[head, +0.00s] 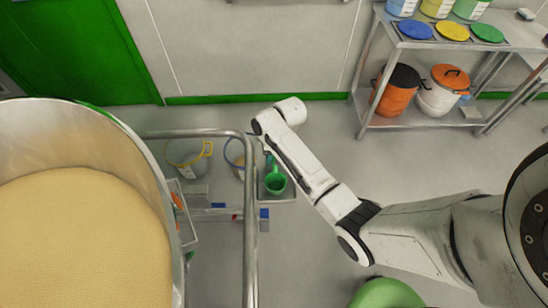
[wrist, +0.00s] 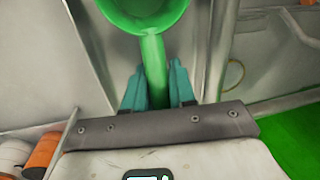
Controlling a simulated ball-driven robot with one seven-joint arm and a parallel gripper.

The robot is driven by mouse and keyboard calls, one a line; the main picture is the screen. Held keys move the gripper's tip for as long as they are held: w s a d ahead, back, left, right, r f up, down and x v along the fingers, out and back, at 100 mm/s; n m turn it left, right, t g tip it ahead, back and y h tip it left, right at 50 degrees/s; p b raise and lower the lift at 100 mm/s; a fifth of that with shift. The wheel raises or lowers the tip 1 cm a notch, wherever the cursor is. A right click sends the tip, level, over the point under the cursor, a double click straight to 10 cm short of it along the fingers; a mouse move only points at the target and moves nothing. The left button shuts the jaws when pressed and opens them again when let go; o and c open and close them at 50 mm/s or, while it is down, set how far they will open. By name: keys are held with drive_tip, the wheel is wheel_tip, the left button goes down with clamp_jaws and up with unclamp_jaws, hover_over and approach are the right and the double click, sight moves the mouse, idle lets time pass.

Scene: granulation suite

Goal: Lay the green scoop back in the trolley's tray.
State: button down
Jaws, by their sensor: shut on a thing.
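The green scoop (head: 276,181) shows just below the end of my arm in the head view. My gripper (wrist: 155,88) has its teal fingers on both sides of the scoop's handle and is shut on it. In the wrist view the scoop's green bowl (wrist: 145,14) points away from me and is cut off by the top edge. A grey metal tray (head: 289,190) lies beneath the scoop in the head view. Whether the scoop touches the tray or hangs above it I cannot tell. My arm's end hides most of the gripper in the head view.
A large steel vessel of beige granules (head: 150,165) fills the left. A metal rail (head: 250,220) runs between it and the tray. A bucket with a yellow rim (head: 187,153) stands behind the rail. A steel shelf (head: 425,120) with buckets stands at the back right.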

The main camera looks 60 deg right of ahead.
drive_tip(key=shift+f, duration=0.2)
drive_tip(key=c, duration=0.9)
unclamp_jaws()
drive_tip(key=shift+r, duration=0.1)
drive_tip(key=shift+c, duration=0.2)
